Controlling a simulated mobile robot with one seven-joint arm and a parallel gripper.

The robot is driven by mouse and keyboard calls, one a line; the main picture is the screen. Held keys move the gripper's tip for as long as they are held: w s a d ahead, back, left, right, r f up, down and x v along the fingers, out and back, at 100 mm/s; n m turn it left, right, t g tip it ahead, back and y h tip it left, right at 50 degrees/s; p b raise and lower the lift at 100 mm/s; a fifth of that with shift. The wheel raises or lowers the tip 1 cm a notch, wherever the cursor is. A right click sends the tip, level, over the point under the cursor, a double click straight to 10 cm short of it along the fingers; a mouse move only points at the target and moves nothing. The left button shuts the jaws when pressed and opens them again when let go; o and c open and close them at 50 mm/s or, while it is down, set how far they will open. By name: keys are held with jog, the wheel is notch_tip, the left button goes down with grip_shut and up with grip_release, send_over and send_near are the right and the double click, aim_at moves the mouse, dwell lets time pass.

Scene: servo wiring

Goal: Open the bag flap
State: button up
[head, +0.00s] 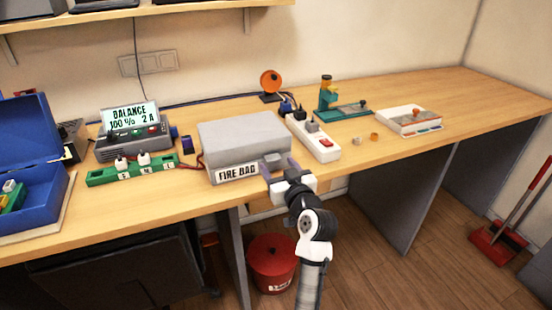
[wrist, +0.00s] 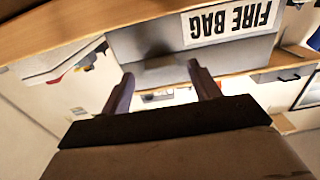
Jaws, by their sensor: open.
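The grey fire bag (head: 243,132) lies shut on the workbench, with a white "FIRE BAG" label (head: 238,173) on its front. A small grey tab (head: 272,159) sticks out at the front right of the bag. My gripper (head: 279,166) is open and empty at that tab, its two purple-grey fingers pointing at the bag's front. In the wrist view the bag appears upside down, and the dark tab (wrist: 160,74) shows between the fingertips. I cannot tell whether the fingers touch it.
Left of the bag are a charger (head: 132,132), a green connector strip (head: 132,169) and an open blue case (head: 28,150). Right of it stands a white power strip (head: 313,140) with a red switch. The bench front at right is clear; a red bucket (head: 272,264) stands below.

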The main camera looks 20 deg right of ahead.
jog(key=shift+w, duration=1.2)
grip_shut()
